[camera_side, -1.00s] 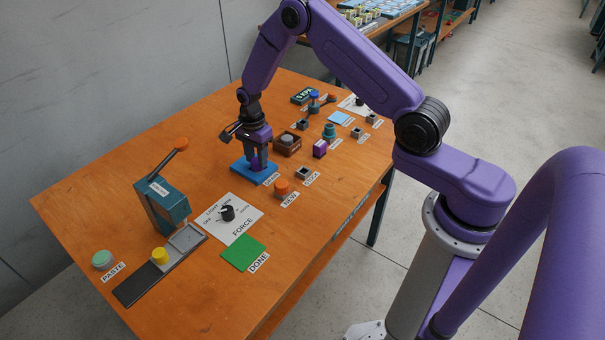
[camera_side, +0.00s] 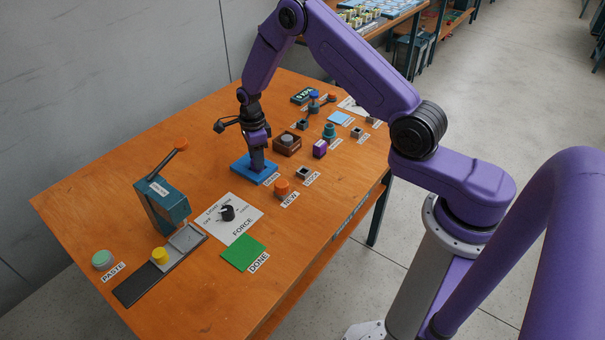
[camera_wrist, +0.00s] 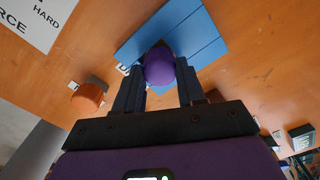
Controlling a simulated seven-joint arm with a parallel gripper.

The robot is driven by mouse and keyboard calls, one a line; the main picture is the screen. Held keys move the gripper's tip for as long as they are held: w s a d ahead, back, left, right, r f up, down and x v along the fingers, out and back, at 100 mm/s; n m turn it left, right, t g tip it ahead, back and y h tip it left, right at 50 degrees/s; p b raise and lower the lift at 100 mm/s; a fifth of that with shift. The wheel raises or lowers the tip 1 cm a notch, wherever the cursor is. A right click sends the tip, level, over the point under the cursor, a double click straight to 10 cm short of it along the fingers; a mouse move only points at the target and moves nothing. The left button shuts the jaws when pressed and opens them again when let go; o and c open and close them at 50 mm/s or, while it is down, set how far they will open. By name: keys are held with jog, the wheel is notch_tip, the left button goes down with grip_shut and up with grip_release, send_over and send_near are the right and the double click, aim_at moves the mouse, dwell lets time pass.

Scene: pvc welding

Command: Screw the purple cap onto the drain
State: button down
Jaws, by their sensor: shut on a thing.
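The purple cap (camera_wrist: 159,68) shows between my gripper's fingers in the wrist view, over the blue drain block (camera_wrist: 206,42). My gripper (camera_wrist: 160,82) is shut on the cap. In the side view my gripper (camera_side: 258,166) points straight down at the blue drain block (camera_side: 240,167), and the fingers hide the cap there. The cap sits at or just above the block; I cannot tell how far its thread is engaged, as the drain opening is hidden.
An orange-topped piece (camera_side: 282,187) stands close to the right of the block, and a brown box (camera_side: 287,144) behind it. The FORCE dial (camera_side: 227,212), green DONE pad (camera_side: 244,253) and teal lever press (camera_side: 162,205) are nearer the front left. Bare table lies left of the block.

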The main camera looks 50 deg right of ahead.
jog(key=c, duration=0.6)
grip_release()
jog(key=shift+r, duration=0.1)
notch_tip(320, 180, up, 9)
jog(key=shift+f, duration=0.1)
dwell(0.5)
